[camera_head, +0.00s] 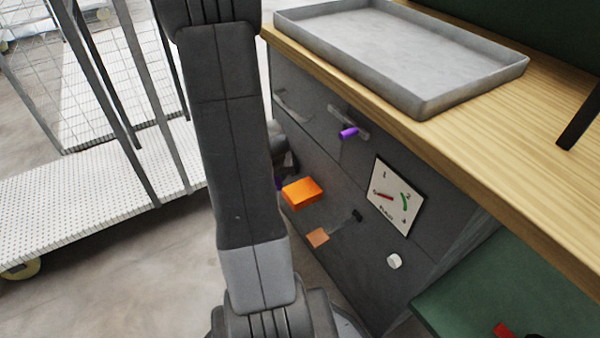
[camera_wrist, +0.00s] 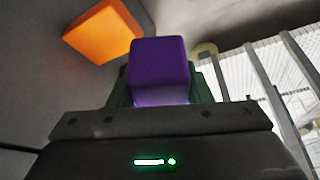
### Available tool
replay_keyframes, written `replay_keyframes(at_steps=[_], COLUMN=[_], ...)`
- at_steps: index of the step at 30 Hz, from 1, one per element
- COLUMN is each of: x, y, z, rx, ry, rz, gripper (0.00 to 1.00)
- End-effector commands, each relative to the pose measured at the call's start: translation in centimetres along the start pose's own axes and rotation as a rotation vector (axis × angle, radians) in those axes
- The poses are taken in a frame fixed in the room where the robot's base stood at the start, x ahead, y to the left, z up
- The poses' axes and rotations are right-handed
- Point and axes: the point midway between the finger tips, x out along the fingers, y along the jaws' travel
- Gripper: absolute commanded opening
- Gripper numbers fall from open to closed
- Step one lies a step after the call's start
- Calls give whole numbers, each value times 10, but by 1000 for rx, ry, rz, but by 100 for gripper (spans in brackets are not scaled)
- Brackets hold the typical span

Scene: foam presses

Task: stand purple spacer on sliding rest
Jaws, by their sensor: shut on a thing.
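The purple spacer (camera_wrist: 160,72) is a block with rounded edges, held between the greenish fingers of my gripper (camera_wrist: 161,88) in the wrist view. In the head view my arm hides most of the gripper, and only a sliver of purple (camera_head: 279,185) shows beside the arm. An orange block (camera_head: 302,193) sticks out from the dark grey front panel, close to the gripper. I cannot tell which part is the sliding rest.
A grey tray (camera_head: 400,55) lies on the wooden top (camera_head: 470,105). A white perforated cart (camera_head: 90,195) stands left.

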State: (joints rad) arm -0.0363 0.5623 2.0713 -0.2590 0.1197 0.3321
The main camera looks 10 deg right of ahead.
Motion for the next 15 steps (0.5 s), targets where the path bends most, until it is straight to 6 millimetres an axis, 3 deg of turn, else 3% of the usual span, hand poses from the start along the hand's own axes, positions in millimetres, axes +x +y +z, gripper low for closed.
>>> replay_keyframes(at_steps=[9,15], x=[3,14], y=[32,66], z=[-13,-24], rx=[6,10], ry=[1,3], rz=[1,3], gripper=[21,21])
